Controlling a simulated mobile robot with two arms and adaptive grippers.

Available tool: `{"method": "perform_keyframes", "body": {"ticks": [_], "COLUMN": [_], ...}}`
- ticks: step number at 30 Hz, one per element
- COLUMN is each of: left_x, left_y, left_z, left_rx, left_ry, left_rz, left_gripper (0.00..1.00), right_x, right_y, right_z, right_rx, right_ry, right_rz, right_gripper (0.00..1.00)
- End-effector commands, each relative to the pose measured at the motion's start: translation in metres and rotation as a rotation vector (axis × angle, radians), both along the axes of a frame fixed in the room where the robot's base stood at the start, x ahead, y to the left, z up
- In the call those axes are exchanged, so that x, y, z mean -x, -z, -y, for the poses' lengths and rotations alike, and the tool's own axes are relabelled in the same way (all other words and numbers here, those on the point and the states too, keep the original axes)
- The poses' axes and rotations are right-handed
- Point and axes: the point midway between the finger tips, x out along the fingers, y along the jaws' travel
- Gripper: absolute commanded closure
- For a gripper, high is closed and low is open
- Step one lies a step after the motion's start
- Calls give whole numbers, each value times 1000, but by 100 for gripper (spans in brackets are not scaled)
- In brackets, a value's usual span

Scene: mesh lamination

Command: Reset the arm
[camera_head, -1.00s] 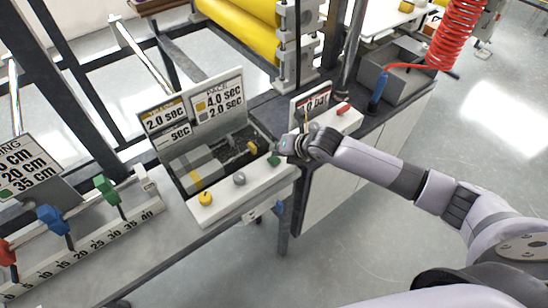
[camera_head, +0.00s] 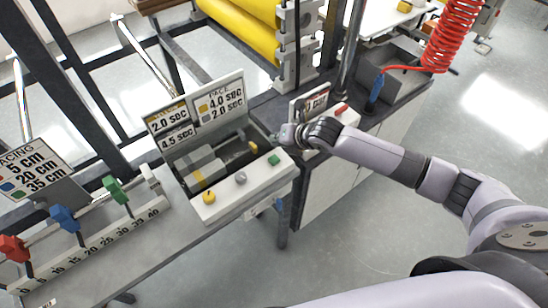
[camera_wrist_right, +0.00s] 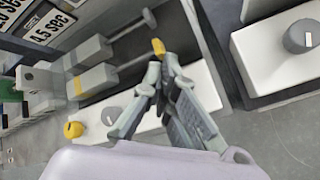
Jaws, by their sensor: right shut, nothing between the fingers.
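My right arm (camera_head: 400,165) reaches in from the right in the head view. My right gripper (camera_head: 285,136) is above the right end of the white control box (camera_head: 247,194), close to the green button (camera_head: 274,160). In the right wrist view my right gripper (camera_wrist_right: 158,62) is shut, its fingertips together with nothing between them. The yellow knob (camera_head: 208,197) and the grey knob (camera_head: 240,178) are uncovered on the box front. My left gripper does not show.
Signs with times (camera_head: 219,106) stand behind the box. A rail with red, blue (camera_head: 64,218) and green sliders is at left. A smaller control box (camera_head: 345,116) is beyond my gripper. A red coiled hose (camera_head: 452,38) hangs at upper right.

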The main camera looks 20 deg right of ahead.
Motion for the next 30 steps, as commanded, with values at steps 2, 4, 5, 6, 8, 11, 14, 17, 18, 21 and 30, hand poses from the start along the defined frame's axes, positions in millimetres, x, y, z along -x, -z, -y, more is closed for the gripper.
{"method": "perform_keyframes", "body": {"ticks": [2,4,5,6,8,11,14,17,18,21,30], "left_x": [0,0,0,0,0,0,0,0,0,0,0], "left_y": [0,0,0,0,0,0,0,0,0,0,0], "left_z": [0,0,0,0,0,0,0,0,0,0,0], "left_rx": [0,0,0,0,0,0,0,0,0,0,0], "left_ry": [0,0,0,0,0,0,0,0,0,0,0], "left_rz": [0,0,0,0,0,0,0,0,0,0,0], "left_gripper": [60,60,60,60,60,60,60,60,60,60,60], "right_x": [0,0,0,0,0,0,7,33,47,92,204], "right_y": [0,0,0,0,0,0,3,11,15,20,16], "right_z": [0,0,0,0,0,0,-8,-33,-45,-73,-58], "right_rx": [0,0,0,0,0,0,-29,-129,-190,-377,-862], "right_ry": [0,0,0,0,0,0,18,95,151,361,1234], "right_rz": [0,0,0,0,0,0,-20,-96,-141,-285,-612], "right_gripper": [100,100,100,100,100,100,100,100,100,100,100]}}
